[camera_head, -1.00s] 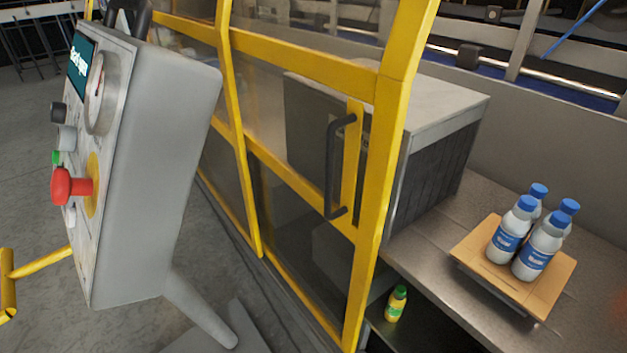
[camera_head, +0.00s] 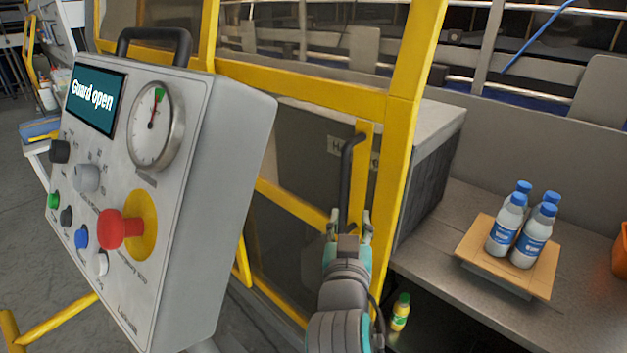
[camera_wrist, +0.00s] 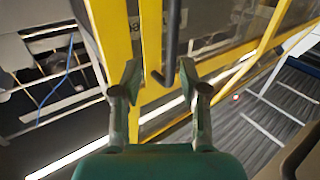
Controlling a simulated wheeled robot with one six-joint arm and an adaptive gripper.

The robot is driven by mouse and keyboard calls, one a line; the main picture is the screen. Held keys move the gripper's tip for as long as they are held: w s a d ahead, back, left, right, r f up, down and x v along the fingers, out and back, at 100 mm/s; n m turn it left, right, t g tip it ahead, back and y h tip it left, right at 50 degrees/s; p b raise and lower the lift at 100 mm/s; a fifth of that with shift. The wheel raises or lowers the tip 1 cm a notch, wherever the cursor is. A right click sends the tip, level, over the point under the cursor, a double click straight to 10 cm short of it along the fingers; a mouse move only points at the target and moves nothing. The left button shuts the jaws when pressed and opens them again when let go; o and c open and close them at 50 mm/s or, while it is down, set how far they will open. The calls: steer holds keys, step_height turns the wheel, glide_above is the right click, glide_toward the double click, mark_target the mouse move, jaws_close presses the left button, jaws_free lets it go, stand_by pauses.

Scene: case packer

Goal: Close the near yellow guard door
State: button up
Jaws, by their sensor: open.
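The near yellow guard door (camera_head: 400,130) has a yellow frame with clear panels and stands open, with its free edge at the right. Its dark vertical bar handle (camera_head: 346,180) is on the yellow stile near that edge. My gripper (camera_head: 349,222) is at the lower part of the handle in the head view, hiding the handle's lower end. In the wrist view my gripper (camera_wrist: 158,82) is open, and the handle (camera_wrist: 172,40) runs down between or just beyond its two fingertips. I cannot tell whether it touches them.
A grey control box (camera_head: 225,170) stands close at the left, its screen (camera_head: 94,98) reading "Guard open". Several blue-capped bottles stand on a cardboard sheet (camera_head: 475,252) on the metal table (camera_head: 590,310) at right. A yellow-green bottle (camera_head: 400,312) stands below the table.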

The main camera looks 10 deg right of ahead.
mark_target(344, 180)
steer(key=shift+m, duration=0.3)
steer(key=w+r, duration=0.1)
steer(key=w, duration=0.2)
steer(key=w+d, duration=0.1)
steer(key=w, duration=0.3)
steer(key=w+r, duration=0.1)
steer(key=w, duration=0.3)
steer(key=shift+d+r, duration=0.3)
steer(key=shift+r, duration=0.05)
jaws_close()
